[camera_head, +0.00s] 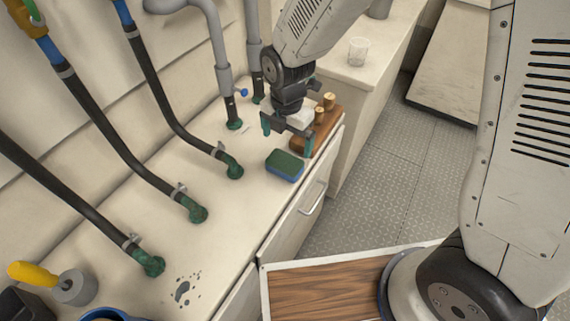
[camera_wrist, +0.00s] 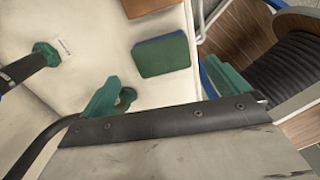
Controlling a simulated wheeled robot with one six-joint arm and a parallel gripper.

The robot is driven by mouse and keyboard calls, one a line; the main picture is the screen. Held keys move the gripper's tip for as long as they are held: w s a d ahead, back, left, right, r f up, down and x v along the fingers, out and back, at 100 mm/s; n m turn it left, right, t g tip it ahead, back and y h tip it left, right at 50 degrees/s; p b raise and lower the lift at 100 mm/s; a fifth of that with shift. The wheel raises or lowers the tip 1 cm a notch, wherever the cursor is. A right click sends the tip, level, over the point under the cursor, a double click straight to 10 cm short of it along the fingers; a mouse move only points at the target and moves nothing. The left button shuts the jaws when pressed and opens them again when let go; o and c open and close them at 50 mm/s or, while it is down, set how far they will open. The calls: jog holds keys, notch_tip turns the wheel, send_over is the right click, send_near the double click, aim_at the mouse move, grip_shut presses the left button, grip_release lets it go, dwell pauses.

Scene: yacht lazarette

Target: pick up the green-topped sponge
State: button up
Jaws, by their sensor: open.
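The green-topped sponge (camera_head: 285,165) lies flat on the white counter near its front edge, green face up with a blue body below. In the wrist view the sponge (camera_wrist: 161,55) sits beyond the fingertips, between them and slightly toward the upper middle. My gripper (camera_head: 288,138) is open and empty, above the counter and just behind the sponge in the head view. Its two green fingers also show in the wrist view (camera_wrist: 165,92), spread apart. The gripper does not touch the sponge. The exact height above the counter is hard to tell.
A wooden block (camera_head: 327,122) with small wooden knobs stands close behind the sponge. Black hoses with green fittings (camera_head: 234,168) rise from the counter to the left. A yellow-handled tool (camera_head: 32,274) lies at the front left. The counter between the sponge and the hoses is clear.

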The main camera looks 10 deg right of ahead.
aim_at(287, 158)
jog(key=shift+n, duration=0.3)
notch_tip(287, 158, down, 9)
jog(key=shift+w+r, duration=0.1)
jog(key=shift+r, duration=0.05)
jog(key=c, duration=0.8)
